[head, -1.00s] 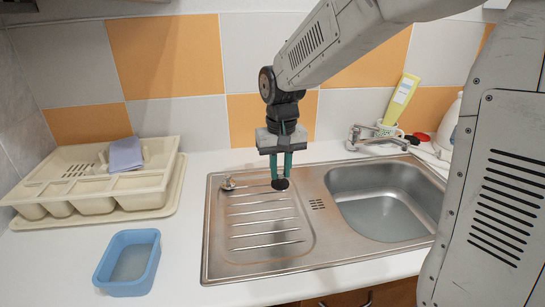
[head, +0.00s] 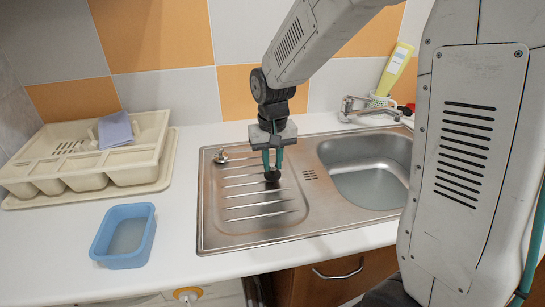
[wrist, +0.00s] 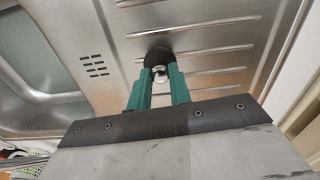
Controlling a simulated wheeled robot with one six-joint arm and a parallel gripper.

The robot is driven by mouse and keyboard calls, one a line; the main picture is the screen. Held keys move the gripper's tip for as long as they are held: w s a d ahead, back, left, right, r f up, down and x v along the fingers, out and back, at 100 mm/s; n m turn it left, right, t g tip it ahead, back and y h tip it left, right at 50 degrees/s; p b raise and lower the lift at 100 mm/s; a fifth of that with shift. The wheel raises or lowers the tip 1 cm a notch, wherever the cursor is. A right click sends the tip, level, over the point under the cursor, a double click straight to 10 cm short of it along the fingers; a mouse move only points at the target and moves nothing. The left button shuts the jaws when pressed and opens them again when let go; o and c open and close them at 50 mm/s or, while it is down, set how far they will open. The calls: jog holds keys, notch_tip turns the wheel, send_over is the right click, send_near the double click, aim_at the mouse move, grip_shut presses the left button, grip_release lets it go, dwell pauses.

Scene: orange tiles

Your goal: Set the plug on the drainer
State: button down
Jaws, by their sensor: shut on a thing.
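My gripper (head: 272,162) is shut on the plug (head: 272,175), a small black round piece, and points down over the ribbed steel drainer (head: 235,225) left of the sink bowl. In the wrist view the green fingers (wrist: 159,85) close around the plug's shiny metal knob (wrist: 160,75), and its black disc (wrist: 157,56) lies beyond the fingertips. The ribs of the drainer (wrist: 205,72) show behind the plug. I cannot tell whether the disc touches the steel.
The sink bowl (head: 370,172) and tap (head: 365,108) are on the right. A small metal knob (head: 221,157) stands at the drainer's back left corner. A beige dish rack (head: 135,160) with a lilac cloth (head: 115,129) and a blue tub (head: 147,235) are on the left.

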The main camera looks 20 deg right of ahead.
aim_at(273, 165)
jog(key=shift+f, duration=0.55)
dwell(0.4)
jog(key=c, duration=1.2)
grip_release()
notch_tip(273, 165, up, 8)
jog(key=shift+f, duration=0.1)
jog(key=s+d+r, duration=0.1)
jog(key=s+r, duration=0.2)
jog(key=s, duration=1)
jog(key=s+d+r+n+t, duration=0.1)
jog(key=s+d+r, duration=0.1)
jog(key=s, duration=1.1)
jog(key=shift+r, duration=0.8)
